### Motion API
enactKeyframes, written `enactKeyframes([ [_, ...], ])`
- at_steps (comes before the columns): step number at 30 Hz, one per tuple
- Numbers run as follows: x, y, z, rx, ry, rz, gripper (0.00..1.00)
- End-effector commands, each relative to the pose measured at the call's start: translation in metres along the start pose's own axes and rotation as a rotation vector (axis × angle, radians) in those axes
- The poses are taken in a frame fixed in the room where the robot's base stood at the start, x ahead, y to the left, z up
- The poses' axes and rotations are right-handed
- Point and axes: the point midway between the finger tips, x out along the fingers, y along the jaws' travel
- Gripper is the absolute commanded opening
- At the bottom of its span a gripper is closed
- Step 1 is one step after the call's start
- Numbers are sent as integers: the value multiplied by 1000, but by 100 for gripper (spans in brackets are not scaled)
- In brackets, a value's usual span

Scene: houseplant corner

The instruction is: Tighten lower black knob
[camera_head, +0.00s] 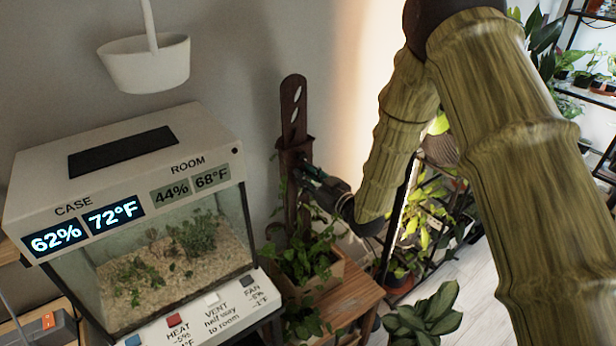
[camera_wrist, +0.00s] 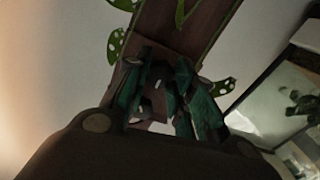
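In the wrist view the green fingers of my gripper (camera_wrist: 162,90) stand on either side of a small dark shape at the post. I cannot make out the lower black knob clearly; the fingers and shadow cover that spot. Whether the fingers touch or grip it cannot be told.
A glass terrarium case (camera_head: 120,170) with lit displays and labelled buttons stands to the left. A white hanging pot (camera_head: 146,64) is above it. The planter (camera_head: 315,285) sits on a wooden table (camera_head: 345,300). Plant shelves (camera_head: 590,95) are at the far right.

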Motion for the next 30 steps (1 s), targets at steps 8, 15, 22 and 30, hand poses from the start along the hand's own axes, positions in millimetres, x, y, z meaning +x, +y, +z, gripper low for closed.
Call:
enactKeyframes([
  [8,0,1,0,19,2,2,1],
  [15,0,2,0,127,10,4,1],
  [22,0,2,1,319,22,7,1],
  [30,0,3,1,576,39,9,1],
])
